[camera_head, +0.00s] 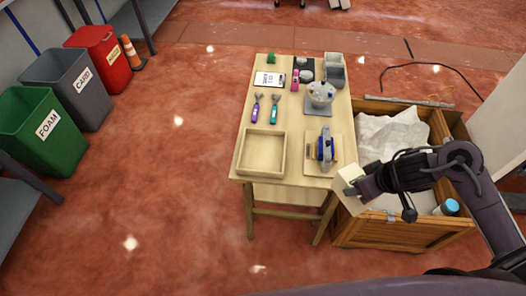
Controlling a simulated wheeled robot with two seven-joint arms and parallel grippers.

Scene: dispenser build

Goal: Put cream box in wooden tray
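The cream box (346,188) is beside the front right corner of the table, over the left side of the wooden crate. My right gripper (358,184) is shut on it, with the arm coming in from the right. The box looks tilted, and the gripper hides part of it. The wooden tray (258,174) is a shallow open tray on the front left of the table, and it looks empty. It lies to the left of the box, apart from it. My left gripper is not in view.
A blue and grey device on a wooden board (314,168) stands between tray and box. The table (296,120) also carries a grey-white device (320,95), two tools and small items. The wooden crate (400,232) holds white sheeting. Several bins stand far left.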

